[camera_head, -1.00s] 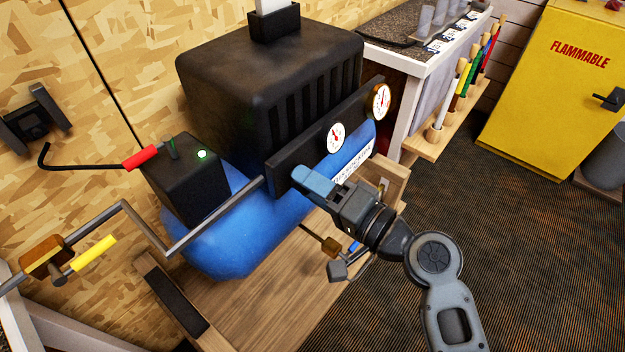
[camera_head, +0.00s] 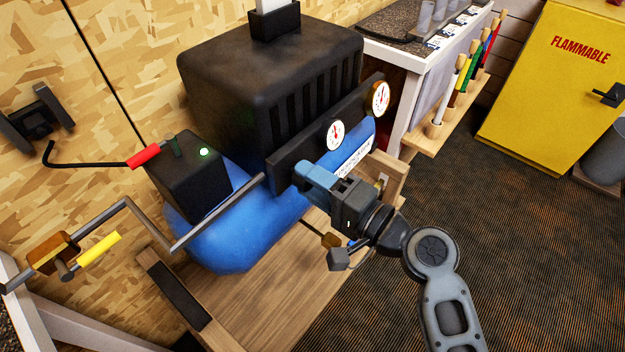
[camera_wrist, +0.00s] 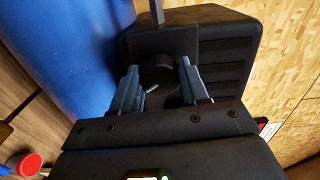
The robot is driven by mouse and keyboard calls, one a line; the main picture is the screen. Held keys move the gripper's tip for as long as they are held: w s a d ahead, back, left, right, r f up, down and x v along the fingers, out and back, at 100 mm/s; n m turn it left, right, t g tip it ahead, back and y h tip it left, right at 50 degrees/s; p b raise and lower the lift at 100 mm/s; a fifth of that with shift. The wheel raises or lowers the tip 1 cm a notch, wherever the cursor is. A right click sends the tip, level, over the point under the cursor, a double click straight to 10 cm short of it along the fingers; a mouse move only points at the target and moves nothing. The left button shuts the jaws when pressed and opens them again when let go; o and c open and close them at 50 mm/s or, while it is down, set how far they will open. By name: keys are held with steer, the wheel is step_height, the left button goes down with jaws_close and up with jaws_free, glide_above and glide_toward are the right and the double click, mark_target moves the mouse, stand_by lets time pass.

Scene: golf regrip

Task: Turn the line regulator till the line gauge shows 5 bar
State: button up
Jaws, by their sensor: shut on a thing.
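The black gauge panel (camera_head: 290,172) stands on the front of the compressor above the blue tank (camera_head: 215,245). It carries two white round gauges, one in the middle (camera_head: 335,134) and one with a brass rim at the right end (camera_head: 381,97). Their needles are too small to read. My gripper (camera_head: 312,178) is at the lower left part of the panel. In the wrist view its two blue-grey fingers (camera_wrist: 160,90) are shut on a round black knob, the line regulator (camera_wrist: 155,76), which has a pale mark line. The head view hides the knob behind the fingers.
A black box with a green light (camera_head: 190,176) and red lever stands at the left. A pipe with a yellow-handled valve (camera_head: 97,250) runs at lower left.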

steer(key=o, duration=1.1)
steer(key=shift+c, duration=0.2)
steer(key=b+v, duration=0.1)
steer(key=v, duration=0.7)
steer(key=shift+b, duration=0.35)
steer(key=shift+f, duration=0.1)
steer(key=s+d+f+t+h, duration=0.1)
steer(key=s+d+f+h, duration=0.4)
steer(key=s, duration=0.2)
steer(key=s+d+f+t+h, duration=0.1)
steer(key=s+d+f+h, duration=0.4)
steer(key=s, duration=0.2)
steer(key=s+d+r+n+t+h, duration=0.1)
steer(key=s+d+r+n+h, duration=0.1)
steer(key=s+r, duration=0.3)
steer(key=s+d+r+n+h, duration=0.2)
steer(key=s+d+r+n, duration=0.2)
steer(key=s, duration=0.8)
step_height(320, 180, up, 2)
steer(key=shift+s+r+n+t, duration=0.25)
steer(key=shift+s+n+t, duration=0.15)
steer(key=shift+n, duration=0.1)
